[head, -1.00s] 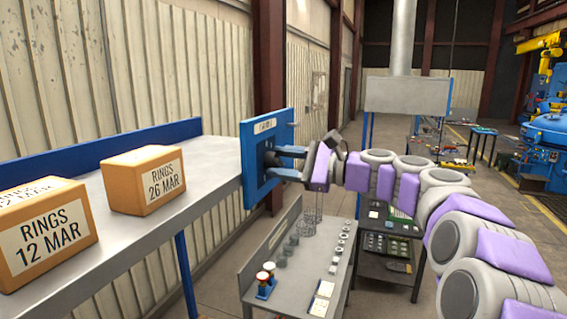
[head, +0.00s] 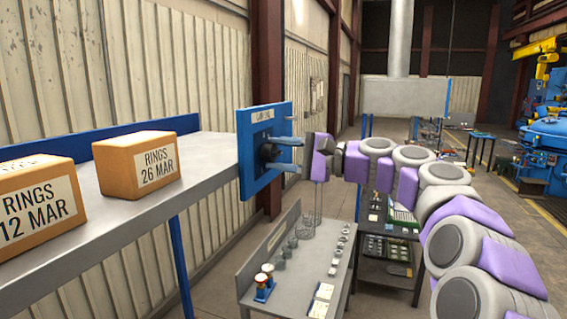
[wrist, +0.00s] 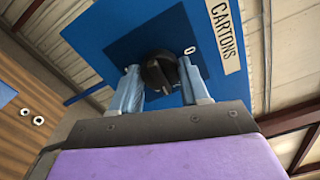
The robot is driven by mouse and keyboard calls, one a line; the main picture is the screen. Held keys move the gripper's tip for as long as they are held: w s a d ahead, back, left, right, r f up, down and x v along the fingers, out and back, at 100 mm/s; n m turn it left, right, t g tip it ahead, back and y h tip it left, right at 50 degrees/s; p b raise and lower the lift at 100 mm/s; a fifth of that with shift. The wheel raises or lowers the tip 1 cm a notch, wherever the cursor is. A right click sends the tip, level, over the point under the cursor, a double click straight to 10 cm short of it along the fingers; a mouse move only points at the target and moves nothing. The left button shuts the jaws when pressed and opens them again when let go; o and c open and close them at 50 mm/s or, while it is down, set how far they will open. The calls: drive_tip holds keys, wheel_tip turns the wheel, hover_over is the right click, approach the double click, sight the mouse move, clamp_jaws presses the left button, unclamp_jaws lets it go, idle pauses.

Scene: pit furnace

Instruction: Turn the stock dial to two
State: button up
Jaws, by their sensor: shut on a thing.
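The stock dial is a black knob (wrist: 160,72) on a blue panel (head: 250,165) with a white label (wrist: 225,35) reading CARTONS. A "0" mark shows beside the knob in the wrist view; other marks are hidden or out of sight. My gripper (head: 270,155) reaches the panel from the right in the head view. In the wrist view its two blue-grey fingers (wrist: 160,85) are on either side of the knob, shut on it. The wrist picture is tilted, with the label slanting at upper right. The knob's pointer cannot be made out clearly.
A grey shelf (head: 205,150) with two cardboard RINGS boxes (head: 135,166) is left of the panel. Below stands a grey bench (head: 290,285) with small parts and wire baskets. The floor behind my arm is partly open.

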drive_tip(key=shift+a+f+n+b, duration=0.1)
drive_tip(key=shift+n+b, duration=0.6)
drive_tip(key=shift+n, duration=0.4)
drive_tip(key=o, duration=0.7)
drive_tip(key=shift+c, duration=0.2)
drive_tip(key=o, duration=0.4)
drive_tip(key=shift+a, duration=0.25)
drive_tip(key=v, duration=1.7)
drive_tip(key=shift+d, duration=0.3)
drive_tip(key=shift+a+f, duration=0.1)
drive_tip(key=shift+f, duration=0.05)
